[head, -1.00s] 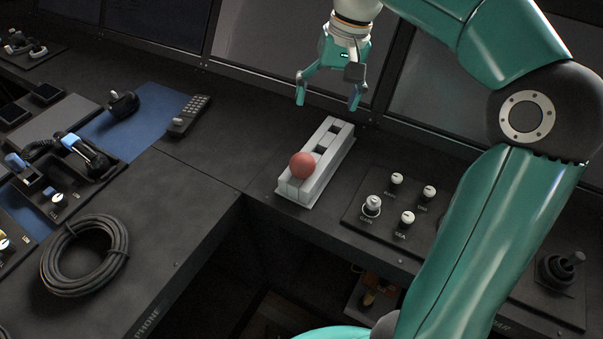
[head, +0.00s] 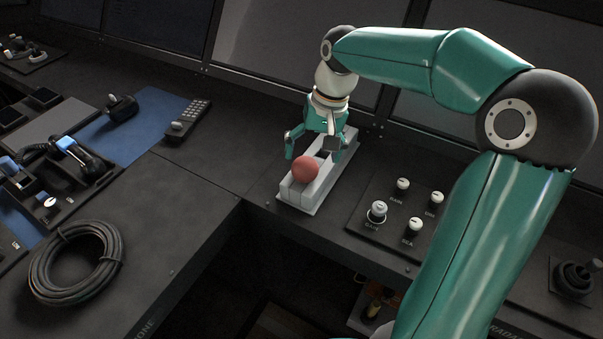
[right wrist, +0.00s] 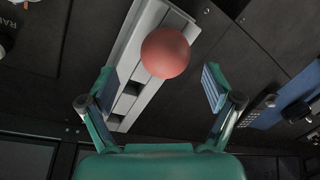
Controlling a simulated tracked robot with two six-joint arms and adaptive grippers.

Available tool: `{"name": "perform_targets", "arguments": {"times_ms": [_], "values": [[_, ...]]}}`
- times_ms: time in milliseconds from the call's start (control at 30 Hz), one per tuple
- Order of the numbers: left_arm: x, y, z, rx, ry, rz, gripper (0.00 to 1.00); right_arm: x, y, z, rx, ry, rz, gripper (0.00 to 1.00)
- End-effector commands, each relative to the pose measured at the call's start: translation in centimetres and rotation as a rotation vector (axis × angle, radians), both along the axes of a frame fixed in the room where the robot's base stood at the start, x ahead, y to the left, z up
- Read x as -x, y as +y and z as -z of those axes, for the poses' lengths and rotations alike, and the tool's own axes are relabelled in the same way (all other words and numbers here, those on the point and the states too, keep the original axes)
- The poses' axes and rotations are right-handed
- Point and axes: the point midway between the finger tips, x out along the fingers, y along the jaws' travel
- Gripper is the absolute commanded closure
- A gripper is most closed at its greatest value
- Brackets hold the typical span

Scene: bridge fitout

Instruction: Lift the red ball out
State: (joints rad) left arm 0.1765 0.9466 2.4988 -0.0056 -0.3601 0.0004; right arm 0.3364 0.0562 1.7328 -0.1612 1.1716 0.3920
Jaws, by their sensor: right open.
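The red ball (head: 305,169) sits in the near end of a pale grey slotted holder (head: 312,204) on the dark console. In the right wrist view the ball (right wrist: 166,53) lies ahead of the fingers, on the holder (right wrist: 137,40). My right gripper (head: 312,158) is open and low over the holder, just behind the ball in the head view. Its fingers (right wrist: 158,88) are spread wide to either side, and no contact with the ball shows. Empty dark slots show in the holder behind the ball. My left gripper is not in view.
A panel with several white knobs (head: 377,211) is right of the holder. A coiled black cable (head: 75,262) lies at left, with a handset (head: 88,158) and a remote (head: 189,121) behind it. The console edge drops off in front of the holder.

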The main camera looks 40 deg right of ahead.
Motion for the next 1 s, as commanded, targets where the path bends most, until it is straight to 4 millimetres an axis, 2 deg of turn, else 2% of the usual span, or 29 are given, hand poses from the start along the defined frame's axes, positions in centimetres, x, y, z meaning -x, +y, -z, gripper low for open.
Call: {"name": "perform_targets", "arguments": {"times_ms": [300, 600, 1000], "values": [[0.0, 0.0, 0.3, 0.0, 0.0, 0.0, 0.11, -0.4, 1.2, 4.1, -0.001, 0.003, 0.0, 0.11], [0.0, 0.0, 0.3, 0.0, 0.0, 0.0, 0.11, -0.5, 1.2, 4.5, -0.001, 0.001, 0.001, 0.11], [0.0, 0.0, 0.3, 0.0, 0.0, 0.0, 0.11, -0.5, 1.2, 4.5, 0.0, 0.002, 0.001, 0.77]]}}
